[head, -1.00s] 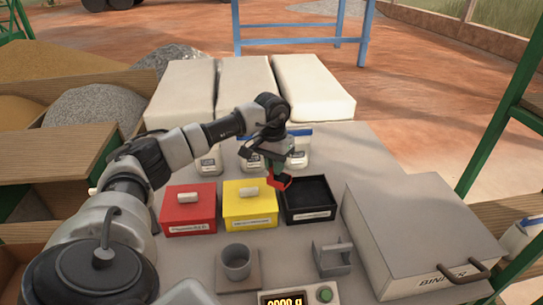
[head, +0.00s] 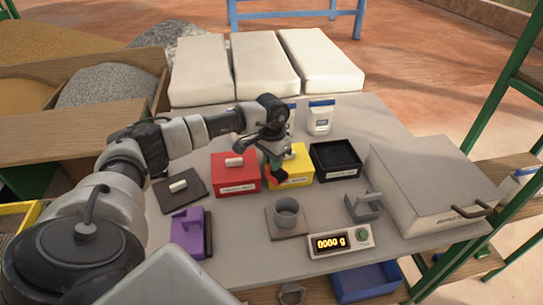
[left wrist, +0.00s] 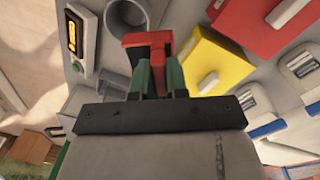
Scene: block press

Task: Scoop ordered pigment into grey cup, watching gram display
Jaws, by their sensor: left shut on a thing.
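My left gripper (head: 274,158) is shut on a red scoop (head: 278,177), held in front of the yellow box (head: 297,171). In the left wrist view the green fingers (left wrist: 159,78) grip the scoop (left wrist: 148,42); I cannot tell what it holds. The grey cup (head: 287,210) stands upright on a square plate (head: 275,230), just nearer than the scoop; it also shows in the wrist view (left wrist: 128,16). The display (head: 330,243) reads 0000 g. The black box (head: 335,161) is open with dark contents; the red box (head: 235,172) is lidded. My right gripper is out of view.
A dark lid (head: 180,188) lies left of the red box. A purple item (head: 189,232) stands at the front left, a grey holder (head: 364,208) right of the cup. A large grey case (head: 435,185) fills the right. White sacks (head: 265,65) and pouches (head: 320,116) are behind.

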